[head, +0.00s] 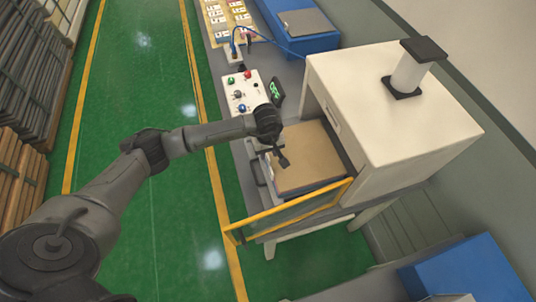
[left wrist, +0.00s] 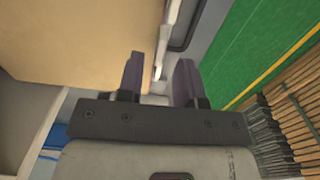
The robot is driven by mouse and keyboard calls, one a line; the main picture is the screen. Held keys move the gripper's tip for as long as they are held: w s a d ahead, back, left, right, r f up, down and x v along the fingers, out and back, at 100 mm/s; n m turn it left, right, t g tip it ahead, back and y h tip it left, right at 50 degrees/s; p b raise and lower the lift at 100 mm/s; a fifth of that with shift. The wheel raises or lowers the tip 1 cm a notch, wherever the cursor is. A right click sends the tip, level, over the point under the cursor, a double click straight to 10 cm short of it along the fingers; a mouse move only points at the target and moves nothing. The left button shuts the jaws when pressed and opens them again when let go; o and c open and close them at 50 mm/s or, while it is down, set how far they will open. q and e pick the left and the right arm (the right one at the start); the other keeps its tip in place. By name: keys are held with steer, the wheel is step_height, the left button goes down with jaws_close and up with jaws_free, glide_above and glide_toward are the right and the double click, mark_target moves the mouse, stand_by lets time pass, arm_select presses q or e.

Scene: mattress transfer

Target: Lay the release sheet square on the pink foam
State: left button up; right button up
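A flat tan sheet (head: 311,160) lies on the bed at the mouth of the white press, roughly in line with the bed. It fills the upper left of the left wrist view (left wrist: 70,50). No pink surface shows; whatever lies under the tan sheet is hidden. My left gripper (head: 283,160) is over the sheet's left edge in the head view. In the left wrist view its two dark fingers (left wrist: 158,75) stand apart with a gap between them and nothing clearly gripped. Contact with the sheet cannot be told. My right gripper is not in view.
The white press (head: 400,125) stands right of the sheet. A yellow gate bar (head: 290,211) crosses in front of the bed. A control panel (head: 245,93) with buttons stands behind the gripper. The green floor (head: 140,90) at left is clear; stacked slats (head: 35,85) stand beyond.

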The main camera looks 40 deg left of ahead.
arm_select(q)
step_height(320, 180, up, 9)
steer(key=shift+r+b, duration=0.2)
steer(key=shift+b, duration=0.1)
